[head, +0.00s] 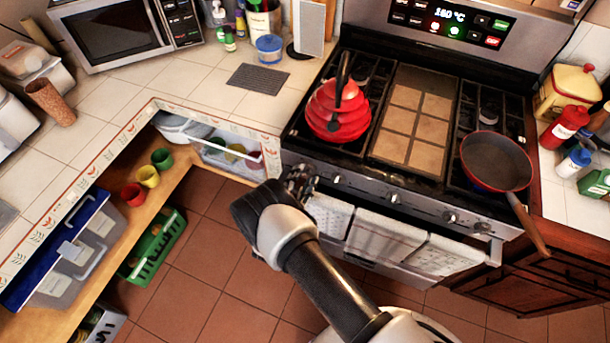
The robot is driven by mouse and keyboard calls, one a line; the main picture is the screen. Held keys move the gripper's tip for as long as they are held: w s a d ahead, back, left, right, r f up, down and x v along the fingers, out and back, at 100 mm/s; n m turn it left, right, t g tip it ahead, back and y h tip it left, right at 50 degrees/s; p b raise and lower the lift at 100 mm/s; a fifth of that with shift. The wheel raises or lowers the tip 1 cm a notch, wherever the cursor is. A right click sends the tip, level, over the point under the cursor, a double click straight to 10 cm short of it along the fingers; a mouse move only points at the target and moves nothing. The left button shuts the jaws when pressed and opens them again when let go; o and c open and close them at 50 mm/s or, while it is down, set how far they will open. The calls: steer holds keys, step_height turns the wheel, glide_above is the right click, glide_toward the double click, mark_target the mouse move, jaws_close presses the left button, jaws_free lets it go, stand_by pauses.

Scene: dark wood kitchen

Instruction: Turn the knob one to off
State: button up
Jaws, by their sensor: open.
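One knob (337,178) shows just right of my gripper, another knob (394,198) is near the middle, and a further knob (450,217) is to the right. My gripper (298,180) is at the left end of this panel, close to its face. Its fingers are open, but they are small and dark here. Any knob at the panel's left end is hidden by or blends with the gripper. I cannot tell whether the fingers touch a knob, and the knob markings are too small to read.
A red kettle (338,113) stands on the left burners and a frying pan (496,160) on the right, its handle jutting past the front edge. Towels (385,243) hang from the oven handle below the knobs. An open shelf (150,205) with cups is at left. Tiled floor (225,285) is free.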

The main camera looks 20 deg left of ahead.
steer(key=shift+w, duration=0.8)
steer(key=shift+c, duration=0.3)
steer(key=c, duration=0.6)
